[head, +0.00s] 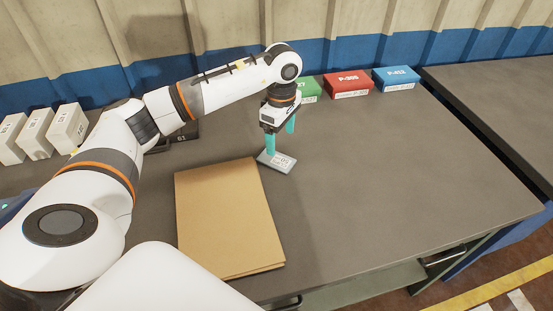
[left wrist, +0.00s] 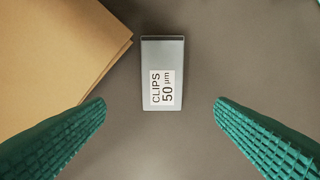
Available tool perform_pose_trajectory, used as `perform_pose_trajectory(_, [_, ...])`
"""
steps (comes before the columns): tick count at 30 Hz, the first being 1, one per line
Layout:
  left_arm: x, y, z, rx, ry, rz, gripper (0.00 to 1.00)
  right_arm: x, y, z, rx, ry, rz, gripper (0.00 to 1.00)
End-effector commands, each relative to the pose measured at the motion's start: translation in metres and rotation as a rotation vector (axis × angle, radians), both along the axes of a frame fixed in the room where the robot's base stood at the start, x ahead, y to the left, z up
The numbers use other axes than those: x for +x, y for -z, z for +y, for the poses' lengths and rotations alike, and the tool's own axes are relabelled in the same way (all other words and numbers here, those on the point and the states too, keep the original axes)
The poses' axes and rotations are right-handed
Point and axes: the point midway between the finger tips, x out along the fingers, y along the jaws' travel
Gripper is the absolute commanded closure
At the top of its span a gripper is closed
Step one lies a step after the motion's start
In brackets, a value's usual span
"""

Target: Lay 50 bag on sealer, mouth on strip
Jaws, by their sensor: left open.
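The 50 bag (head: 277,162) is a small grey packet with a white label, lying flat on the table beside the cardboard. In the left wrist view the bag (left wrist: 162,72) reads "CLIPS 50 µm" and has a dark band along its top edge. My left gripper (head: 282,142) is above the bag with its teal fingers pointing down. In the left wrist view the fingers are wide apart, one on each side of the bag and clear of it. The sealer cannot be made out for certain; a dark object behind my arm is mostly hidden. My right gripper is not in view.
A brown cardboard sheet or folder (head: 225,220) lies left of the bag. Green (head: 309,89), red (head: 347,84) and blue (head: 396,78) boxes stand along the back. Several white boxes (head: 35,133) stand at the left. The table's right side is clear.

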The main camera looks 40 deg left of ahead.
Motion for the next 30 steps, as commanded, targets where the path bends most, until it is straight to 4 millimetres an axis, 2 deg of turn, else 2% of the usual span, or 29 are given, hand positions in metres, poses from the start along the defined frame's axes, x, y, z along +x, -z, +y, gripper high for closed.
perform_pose_trajectory(3, [0.0, 0.017, 0.0, -0.001, 0.0, 0.002, 0.22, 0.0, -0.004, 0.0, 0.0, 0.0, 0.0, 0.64])
perform_pose_trajectory(11, [0.001, 0.038, 0.0, -0.003, -0.002, 0.002, 0.22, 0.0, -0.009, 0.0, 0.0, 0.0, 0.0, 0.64])
perform_pose_trajectory(18, [0.003, 0.073, 0.001, -0.003, -0.002, 0.0, 0.22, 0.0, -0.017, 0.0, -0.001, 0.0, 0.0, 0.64])
perform_pose_trajectory(22, [0.003, 0.079, 0.002, -0.003, -0.001, -0.001, 0.22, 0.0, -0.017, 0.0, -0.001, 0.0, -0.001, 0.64])
perform_pose_trajectory(30, [0.003, 0.079, 0.002, -0.003, -0.001, -0.002, 0.22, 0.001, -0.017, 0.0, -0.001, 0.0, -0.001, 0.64])
